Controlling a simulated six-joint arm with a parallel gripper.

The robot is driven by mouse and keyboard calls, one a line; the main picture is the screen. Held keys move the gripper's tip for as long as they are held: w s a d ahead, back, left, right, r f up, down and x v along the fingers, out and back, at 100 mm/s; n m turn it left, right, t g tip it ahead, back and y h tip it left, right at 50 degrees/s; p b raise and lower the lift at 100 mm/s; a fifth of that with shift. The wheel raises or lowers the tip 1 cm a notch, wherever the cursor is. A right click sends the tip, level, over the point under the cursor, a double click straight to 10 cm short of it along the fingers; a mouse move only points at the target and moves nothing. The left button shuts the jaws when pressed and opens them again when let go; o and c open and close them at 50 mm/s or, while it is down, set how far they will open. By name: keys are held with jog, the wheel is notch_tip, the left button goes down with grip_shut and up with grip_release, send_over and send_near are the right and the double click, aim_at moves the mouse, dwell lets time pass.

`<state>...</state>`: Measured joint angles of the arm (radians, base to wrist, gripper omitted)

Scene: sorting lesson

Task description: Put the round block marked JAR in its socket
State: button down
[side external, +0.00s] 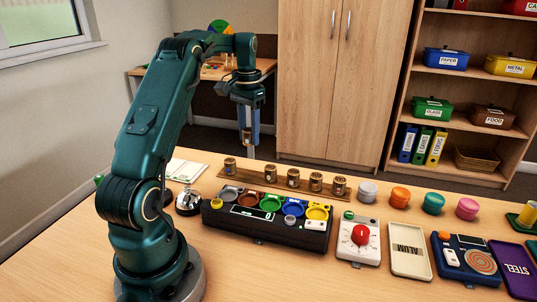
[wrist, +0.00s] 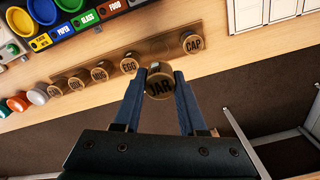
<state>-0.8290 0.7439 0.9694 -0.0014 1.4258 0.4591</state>
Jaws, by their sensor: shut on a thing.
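My gripper (wrist: 159,82) is shut on the round block marked JAR (wrist: 159,86), with a finger on each side of it. The label faces the wrist camera. In the side view my gripper (side external: 248,138) points down and holds the block above table height, near the far edge. A wooden strip (side external: 281,185) on the table carries round blocks; CAP (wrist: 193,43) and EGG (wrist: 130,65) are readable in the wrist view. A gap in the row lies between CAP and EGG, beside the held block.
A black tray unit (side external: 265,225) with coloured dishes stands in front of the strip. A silver bell (side external: 188,202) is left of it, and a red-button box (side external: 360,240) is right. Coloured round pieces (side external: 400,193) stand right of the strip.

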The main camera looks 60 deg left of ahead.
aim_at(271, 206)
jog(key=shift+f, duration=0.25)
jog(key=shift+s+d+f, duration=0.1)
jog(key=shift+d+f, duration=0.1)
jog(key=shift+f, duration=0.05)
jog(key=d+m, duration=0.1)
jog(key=d, duration=0.4)
jog(key=s+d+m, duration=0.1)
jog(key=d, duration=0.4)
jog(key=s+d+m, duration=0.1)
jog(key=d+m, duration=0.1)
jog(key=d, duration=0.3)
jog(key=shift+s+d, duration=0.15)
jog(key=shift+s, duration=0.1)
jog(key=shift+m, duration=0.3)
jog(key=shift+w+d+f, duration=0.1)
jog(key=shift+d+f, duration=0.15)
jog(key=shift+f, duration=1.05)
jog(key=shift+d+f, duration=0.2)
jog(key=shift+f, duration=1.05)
jog(key=shift+r, duration=0.35)
jog(key=shift+f, duration=0.8)
jog(key=shift+r, duration=0.25)
